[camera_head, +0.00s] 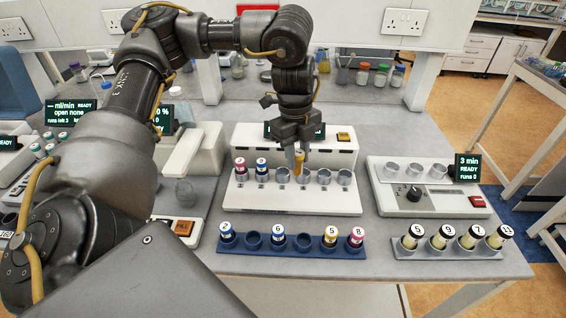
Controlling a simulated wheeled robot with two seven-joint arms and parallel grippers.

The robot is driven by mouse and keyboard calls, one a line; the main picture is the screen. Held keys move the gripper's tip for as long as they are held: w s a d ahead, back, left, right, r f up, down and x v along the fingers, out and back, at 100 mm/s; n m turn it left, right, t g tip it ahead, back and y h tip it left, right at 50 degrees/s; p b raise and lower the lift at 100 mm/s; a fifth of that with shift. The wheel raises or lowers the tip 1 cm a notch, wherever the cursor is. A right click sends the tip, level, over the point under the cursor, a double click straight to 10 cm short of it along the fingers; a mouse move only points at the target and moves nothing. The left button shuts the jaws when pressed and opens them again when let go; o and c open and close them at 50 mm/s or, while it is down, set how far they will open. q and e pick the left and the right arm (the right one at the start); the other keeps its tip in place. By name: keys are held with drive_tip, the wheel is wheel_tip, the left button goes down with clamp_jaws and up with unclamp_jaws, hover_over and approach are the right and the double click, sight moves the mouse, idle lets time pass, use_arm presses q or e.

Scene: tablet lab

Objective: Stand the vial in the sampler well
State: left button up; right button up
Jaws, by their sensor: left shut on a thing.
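The sampler (290,199) is a white stepped block with a row of several grey wells at the middle of the bench. My left gripper (297,158) points down over the middle of the row, shut on a vial with an orange-yellow top (299,159). The fingers hide part of this vial. It looks upright at the wells, but I cannot tell whether its lower end is inside one. The wells to the right look empty. My right gripper is not in view.
A blue rack (291,252) with several numbered vials and two empty places lies in front of the sampler. A grey rack (452,251) holds several numbered vials at right. Behind it is a grey device (430,200) with three empty cups, a knob and a screen.

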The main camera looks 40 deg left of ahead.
use_arm(q)
drive_tip(key=w+a+f, duration=0.1)
drive_tip(key=a+f, duration=0.1)
drive_tip(key=w+a+f, duration=0.1)
drive_tip(key=a+f, duration=0.2)
drive_tip(key=w+a+f, duration=0.2)
drive_tip(key=a, duration=0.1)
drive_tip(key=shift+w+a+f+p, duration=0.1)
drive_tip(key=shift+f+p, duration=0.2)
drive_tip(key=shift+f, duration=0.1)
drive_tip(key=shift+w+a+f, duration=0.1)
drive_tip(key=shift+f, duration=1.5)
